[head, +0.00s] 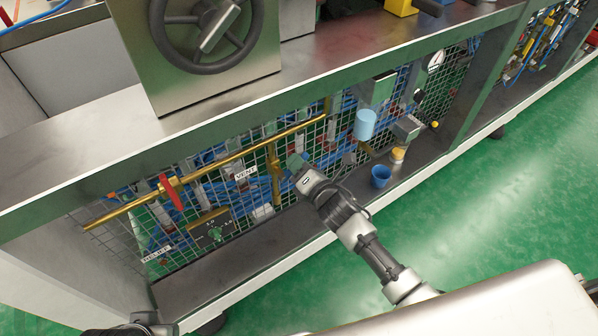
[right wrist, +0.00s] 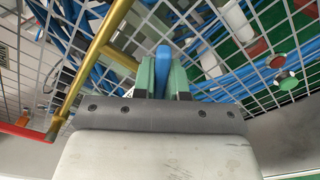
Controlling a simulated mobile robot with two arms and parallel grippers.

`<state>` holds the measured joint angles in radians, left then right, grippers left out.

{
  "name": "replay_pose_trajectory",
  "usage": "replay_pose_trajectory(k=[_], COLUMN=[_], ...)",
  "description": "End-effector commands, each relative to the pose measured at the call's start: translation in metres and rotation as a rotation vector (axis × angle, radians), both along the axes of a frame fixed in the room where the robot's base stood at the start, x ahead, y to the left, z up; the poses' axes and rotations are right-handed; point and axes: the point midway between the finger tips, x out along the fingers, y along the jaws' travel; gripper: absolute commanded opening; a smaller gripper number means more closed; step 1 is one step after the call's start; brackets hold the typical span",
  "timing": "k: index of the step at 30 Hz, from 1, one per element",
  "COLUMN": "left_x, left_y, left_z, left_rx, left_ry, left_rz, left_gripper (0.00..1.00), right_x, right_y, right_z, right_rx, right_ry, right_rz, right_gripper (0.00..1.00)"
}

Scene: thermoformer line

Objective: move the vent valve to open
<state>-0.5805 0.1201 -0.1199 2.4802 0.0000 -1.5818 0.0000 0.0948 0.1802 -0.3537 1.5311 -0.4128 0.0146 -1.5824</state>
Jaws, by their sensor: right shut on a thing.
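A brass pipe (head: 215,165) runs along the wire mesh panel under the machine's worktop. A short brass branch (head: 276,172) drops from it beside the VENT label (head: 246,172). My right gripper (head: 296,163) is at the mesh just right of this branch. In the right wrist view, its green fingers (right wrist: 163,76) are shut on a blue handle (right wrist: 163,64), which I take to be the vent valve's lever. In the head view the fingers hide this handle. A red lever (head: 171,191) sits on the pipe further left.
A black handwheel (head: 207,35) stands above the worktop. A hanging light-blue cup (head: 365,124), a dark-blue cup (head: 380,176) and a yellow-and-white item (head: 397,155) are to the right. The green floor is clear at right.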

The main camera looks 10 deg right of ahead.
Motion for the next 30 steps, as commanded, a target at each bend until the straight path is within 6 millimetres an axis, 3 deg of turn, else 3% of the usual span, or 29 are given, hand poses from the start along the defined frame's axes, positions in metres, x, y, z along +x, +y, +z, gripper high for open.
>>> replay_pose_trajectory(k=[8, 15, 26, 30], left_x=[0.0, 0.0, 0.0, 0.0], left_y=[0.0, 0.0, 0.0, 0.0], left_z=[0.0, 0.003, 0.002, 0.002], left_rx=[0.0, 0.0, 0.0, 0.0], left_ry=[-0.001, -0.002, -0.002, -0.002], left_rz=[0.0, 0.0, 0.0, 0.0], left_gripper=[0.43, 0.43, 0.43, 0.43], right_x=[-0.001, -0.004, -0.005, -0.007], right_y=[0.001, 0.01, 0.012, 0.019], right_z=[-0.001, 0.008, 0.009, 0.013], right_rx=[-0.012, -0.257, -0.317, -0.471], right_ry=[-0.001, -0.089, -0.111, -0.168], right_rz=[0.0, 0.002, 0.002, 0.003], right_gripper=[0.0, 0.0, 0.0, 0.0])
